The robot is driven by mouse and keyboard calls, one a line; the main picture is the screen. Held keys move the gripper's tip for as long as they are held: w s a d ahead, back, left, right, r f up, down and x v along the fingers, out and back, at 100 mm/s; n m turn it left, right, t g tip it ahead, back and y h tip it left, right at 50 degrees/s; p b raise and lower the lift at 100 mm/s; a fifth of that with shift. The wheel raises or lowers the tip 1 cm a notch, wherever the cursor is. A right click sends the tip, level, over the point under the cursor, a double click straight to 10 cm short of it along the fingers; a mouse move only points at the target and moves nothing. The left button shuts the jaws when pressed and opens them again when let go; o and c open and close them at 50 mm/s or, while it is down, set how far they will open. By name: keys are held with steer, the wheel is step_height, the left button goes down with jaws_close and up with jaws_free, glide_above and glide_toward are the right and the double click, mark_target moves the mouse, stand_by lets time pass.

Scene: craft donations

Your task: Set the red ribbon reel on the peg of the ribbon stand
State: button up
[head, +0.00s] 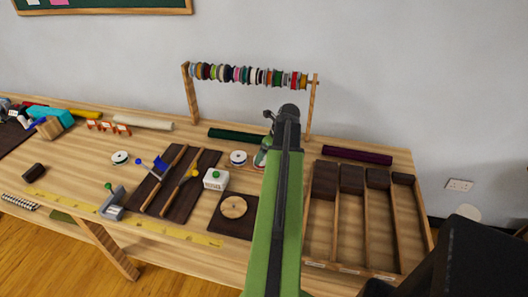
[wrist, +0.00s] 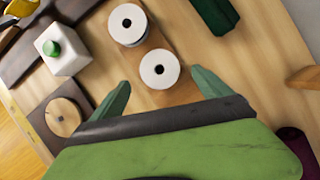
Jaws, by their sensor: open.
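Two white-flanged reels stand close together on the bench; their ribbon colours are too dim to tell, so I cannot say which is the red ribbon reel. The nearer reel (wrist: 160,69) is just beyond and between my open fingers, apart from them; my arm hides most of it in the head view. The other reel (wrist: 128,25) is beyond it, also in the head view (head: 238,158). My gripper (wrist: 158,90) is open and empty, pointing down at the bench. A round wooden disc (head: 233,207) on a dark board looks like the ribbon stand; its peg is indistinct.
A white box with a green button (head: 215,179) stands left of the reels. A dark green roll (head: 236,135) lies behind them. A rack of several reels (head: 187,95) stands at the back. A divided wooden tray (head: 335,228) is at the right.

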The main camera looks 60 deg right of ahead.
steer(key=p+v, duration=1.1)
steer(key=v, duration=0.2)
steer(key=shift+r, duration=0.25)
steer(key=shift+w, duration=0.15)
